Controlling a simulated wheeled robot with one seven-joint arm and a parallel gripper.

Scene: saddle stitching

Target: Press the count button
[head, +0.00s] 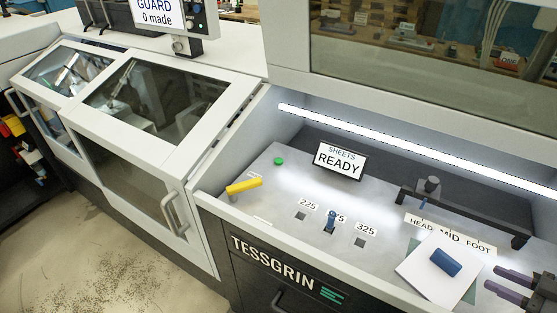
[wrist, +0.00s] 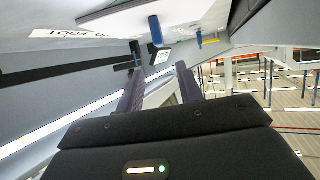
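A small round green button (head: 278,160) sits on the grey deck of the machine, left of the SHEETS READY sign (head: 340,161). It is the only button I can make out on the deck, and I see no "count" label on it. My gripper (head: 500,286) is at the lower right edge of the head view, far to the right of the green button. Its two purple-grey fingers also show in the wrist view (wrist: 159,92), spread apart with nothing between them. I cannot make out the green button in the wrist view.
A yellow lever (head: 244,186) stands near the button. A blue peg (head: 330,222) stands by the 225 and 325 labels. A white pad with a blue handle (head: 446,262) lies near my gripper. A dark bracket (head: 465,213) stands behind it. A screen (head: 158,12) reads "GUARD 0 made".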

